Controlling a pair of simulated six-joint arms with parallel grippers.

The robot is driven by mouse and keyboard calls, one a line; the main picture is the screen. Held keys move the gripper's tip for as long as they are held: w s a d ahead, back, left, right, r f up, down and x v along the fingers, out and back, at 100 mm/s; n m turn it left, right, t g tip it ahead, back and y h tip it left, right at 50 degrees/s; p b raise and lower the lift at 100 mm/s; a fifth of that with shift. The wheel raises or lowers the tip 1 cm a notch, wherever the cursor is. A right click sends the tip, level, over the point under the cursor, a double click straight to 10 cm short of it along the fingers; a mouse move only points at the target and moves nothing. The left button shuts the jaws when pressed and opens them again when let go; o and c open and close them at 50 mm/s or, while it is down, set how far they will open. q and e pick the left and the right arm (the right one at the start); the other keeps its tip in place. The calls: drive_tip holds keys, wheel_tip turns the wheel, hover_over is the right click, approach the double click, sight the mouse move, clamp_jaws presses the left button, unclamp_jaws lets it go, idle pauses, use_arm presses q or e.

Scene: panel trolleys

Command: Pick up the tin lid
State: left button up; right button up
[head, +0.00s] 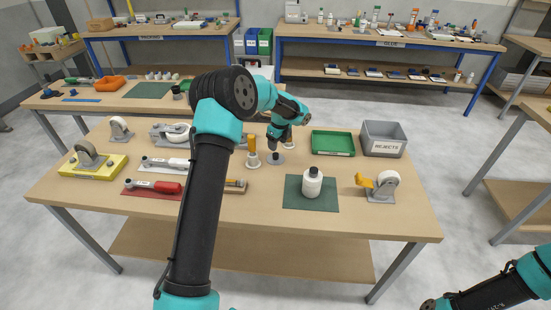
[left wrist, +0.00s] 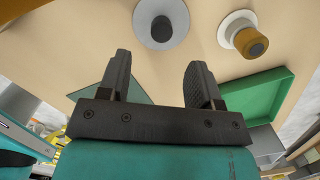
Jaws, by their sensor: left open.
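The tin lid looks like the flat grey disc with a dark knob (head: 276,160) on the table, near its middle. It also shows in the left wrist view (left wrist: 178,30) at the top, beyond my fingertips. My left gripper (head: 275,139) is above and just behind the lid in the head view. In the left wrist view its two dark fingers (left wrist: 157,75) stand wide apart with nothing between them. The lid lies apart from the fingers. My right arm enters at the lower right, but its gripper does not show.
Wooden-handled pieces on round bases stand close by, one left of the lid (head: 252,152), another (left wrist: 250,42) by the green tray (head: 333,143). A grey rejects bin (head: 383,139) is right. A white bottle (head: 312,183) stands on a green mat in front.

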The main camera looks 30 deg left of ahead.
sight(276, 154)
use_arm(q)
drive_tip(key=shift+a+f, duration=0.15)
drive_tip(key=shift+f, duration=0.9)
drive_tip(key=shift+f, duration=0.15)
drive_tip(key=f, duration=0.3)
drive_tip(key=a+f, duration=0.1)
drive_tip(key=f, duration=0.1)
drive_tip(key=shift+w, duration=0.2)
drive_tip(key=shift+r, duration=0.1)
drive_tip(key=shift+c, duration=0.4)
drive_tip(key=c, duration=0.9)
